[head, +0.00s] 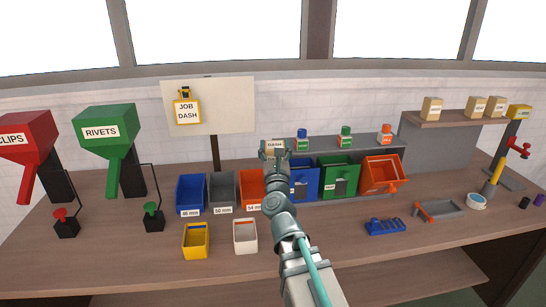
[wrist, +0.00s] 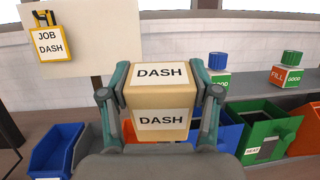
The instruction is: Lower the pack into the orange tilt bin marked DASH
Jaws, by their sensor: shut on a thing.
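My gripper (head: 275,153) is shut on a tan box-shaped pack (wrist: 160,97) with DASH labels on its top and near faces. One finger presses each side of the pack. In the head view the pack (head: 275,144) is held up above the back of the bench, left of the tilt bins. The orange tilt bin (head: 382,172) stands at the right end of the tilt bin row and looks tipped open. Its label cannot be read. In the wrist view only part of an orange bin (wrist: 306,136) shows behind the green one.
A blue tilt bin (head: 303,178) and a green tilt bin (head: 338,176) stand left of the orange one. Bottles with blue, green and orange caps stand on the shelf (head: 360,143) above. A JOB DASH tag (head: 187,111) hangs on the board.

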